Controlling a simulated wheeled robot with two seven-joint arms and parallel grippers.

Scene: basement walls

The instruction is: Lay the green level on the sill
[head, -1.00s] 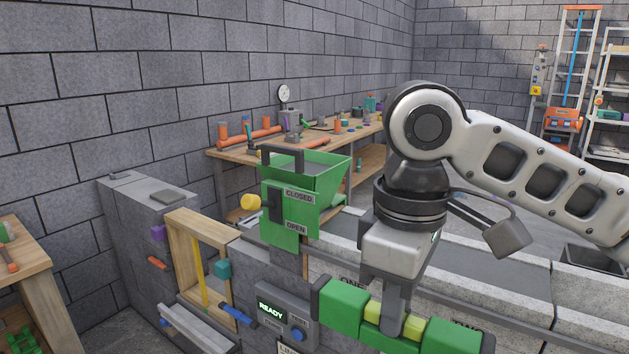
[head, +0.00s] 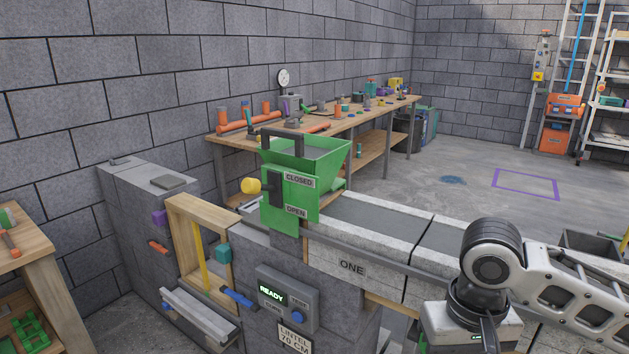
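The green level is not visible in the head view now. A pale grey sill (head: 200,316) juts out at the foot of a wooden window frame (head: 178,245) in the grey block wall, lower left. Its visible top is bare. My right arm comes in from the right, and its wrist (head: 470,322) is at the bottom edge, well right of the sill. The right fingertips are below the picture, so their grip is hidden. My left gripper is not in view.
A green hopper (head: 290,205) with a yellow knob stands on the wall right of the frame. A grey control box (head: 287,300) reading READY sits below it. The wall top runs right past the label ONE (head: 352,268). A workbench (head: 340,132) stands behind.

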